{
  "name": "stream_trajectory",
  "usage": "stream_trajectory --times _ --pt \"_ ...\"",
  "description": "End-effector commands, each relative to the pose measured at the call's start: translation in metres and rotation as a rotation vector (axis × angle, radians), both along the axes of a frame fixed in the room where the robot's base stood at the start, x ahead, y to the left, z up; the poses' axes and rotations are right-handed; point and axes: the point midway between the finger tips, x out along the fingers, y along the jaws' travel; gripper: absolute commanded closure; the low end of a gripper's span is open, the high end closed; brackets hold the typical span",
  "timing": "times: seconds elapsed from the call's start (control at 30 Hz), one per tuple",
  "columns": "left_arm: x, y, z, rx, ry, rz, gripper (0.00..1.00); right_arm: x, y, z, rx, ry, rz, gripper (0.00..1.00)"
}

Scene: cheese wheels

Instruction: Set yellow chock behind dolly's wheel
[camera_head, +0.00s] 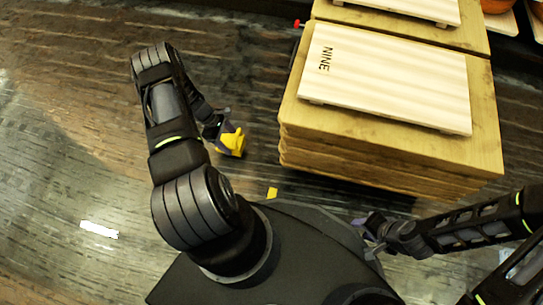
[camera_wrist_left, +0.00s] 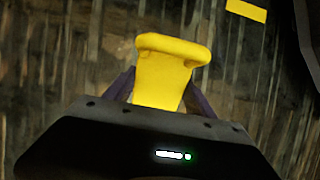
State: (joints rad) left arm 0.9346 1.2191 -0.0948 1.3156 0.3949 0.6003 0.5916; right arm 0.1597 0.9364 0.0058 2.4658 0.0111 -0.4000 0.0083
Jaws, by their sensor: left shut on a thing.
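My left gripper (camera_head: 222,128) is shut on the yellow chock (camera_head: 233,142) and holds it to the left of the wooden stack. In the left wrist view the yellow chock (camera_wrist_left: 165,68) sits between the two dark fingers, its wider rounded end pointing away from the gripper. A dolly and its wheels cannot be made out clearly; the stack hides what is under it.
The wooden stack (camera_head: 390,150) bears a pale board (camera_head: 390,75) marked NINE. A small yellow patch (camera_head: 272,193) lies on the floor by my base; it also shows in the left wrist view (camera_wrist_left: 246,10). A white strip (camera_head: 99,230) lies at left. The floor left of the stack is open.

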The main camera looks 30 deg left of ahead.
Motion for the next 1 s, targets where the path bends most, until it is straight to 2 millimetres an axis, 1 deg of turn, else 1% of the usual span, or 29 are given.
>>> stream_trajectory --times 0.03,0.17,0.2,0.4,0.5,0.63,1.0 --pt "0.005 -0.011 0.000 -0.003 -0.001 -0.003 1.00 0.000 0.000 -0.002 0.000 0.000 0.000 0.64" --pt "0.016 -0.044 -0.001 -0.004 -0.001 -0.005 1.00 0.001 0.000 -0.007 0.000 -0.002 -0.001 0.64" --pt "0.020 -0.056 -0.001 -0.004 -0.001 -0.005 1.00 0.001 0.000 -0.009 -0.001 -0.003 -0.001 0.64" --pt "0.038 -0.108 -0.002 -0.002 -0.001 -0.005 1.00 0.003 0.000 -0.019 0.000 -0.005 -0.004 0.64" --pt "0.044 -0.126 -0.001 0.000 -0.001 -0.003 1.00 0.004 0.000 -0.022 0.001 -0.005 -0.004 0.64" --pt "0.048 -0.137 0.000 0.000 0.000 -0.001 1.00 0.004 -0.001 -0.023 0.002 -0.006 -0.004 0.64" --pt "0.050 -0.141 0.000 0.000 0.000 -0.001 1.00 0.004 0.000 -0.023 0.002 -0.006 -0.004 0.64"
